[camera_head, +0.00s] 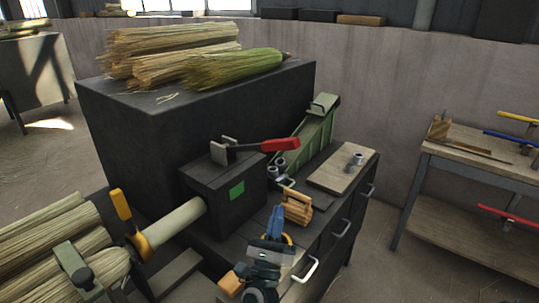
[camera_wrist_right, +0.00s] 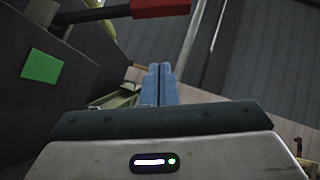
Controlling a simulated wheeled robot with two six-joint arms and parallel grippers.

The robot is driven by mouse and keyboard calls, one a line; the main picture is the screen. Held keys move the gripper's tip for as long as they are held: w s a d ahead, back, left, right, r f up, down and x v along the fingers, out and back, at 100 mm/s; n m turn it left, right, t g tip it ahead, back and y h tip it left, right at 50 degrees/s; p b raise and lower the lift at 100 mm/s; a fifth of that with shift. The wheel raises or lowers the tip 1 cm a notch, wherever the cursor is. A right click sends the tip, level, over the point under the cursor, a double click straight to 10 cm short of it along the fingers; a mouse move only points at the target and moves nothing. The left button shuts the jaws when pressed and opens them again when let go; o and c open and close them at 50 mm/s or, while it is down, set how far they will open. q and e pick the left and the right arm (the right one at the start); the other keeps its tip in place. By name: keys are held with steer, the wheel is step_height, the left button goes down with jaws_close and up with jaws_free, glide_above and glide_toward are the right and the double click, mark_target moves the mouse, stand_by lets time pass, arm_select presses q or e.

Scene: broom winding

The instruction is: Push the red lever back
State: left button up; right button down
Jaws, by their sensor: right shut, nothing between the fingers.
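The red lever (camera_head: 281,145) is a red grip on a dark bar, mounted on top of the dark machine box with a green square. The bar lies roughly level and its red end points right. In the right wrist view the red grip (camera_wrist_right: 160,7) shows at the top edge, beyond the fingertips. My right gripper (camera_head: 277,212) has blue fingers and is below the red grip, apart from it, near the box's right side. Its fingers (camera_wrist_right: 160,68) are together with nothing between them. My left gripper is not in view.
A wooden roller piece (camera_head: 297,207) sits close to my right gripper on the dark cabinet. A green sloped bracket (camera_head: 318,127) stands behind the lever. Straw bundles (camera_head: 170,50) lie on the large dark block. A board (camera_head: 342,170) lies at the cabinet's right.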

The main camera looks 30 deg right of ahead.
arm_select(q)
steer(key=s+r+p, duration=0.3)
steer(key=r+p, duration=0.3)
steer(key=p, duration=0.1)
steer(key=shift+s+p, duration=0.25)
steer(key=shift+p, duration=0.1)
arm_select(e)
steer(key=a+r+x, duration=0.2)
steer(key=x, duration=1)
steer(key=shift+r, duration=0.4)
steer(key=shift+d, duration=0.15)
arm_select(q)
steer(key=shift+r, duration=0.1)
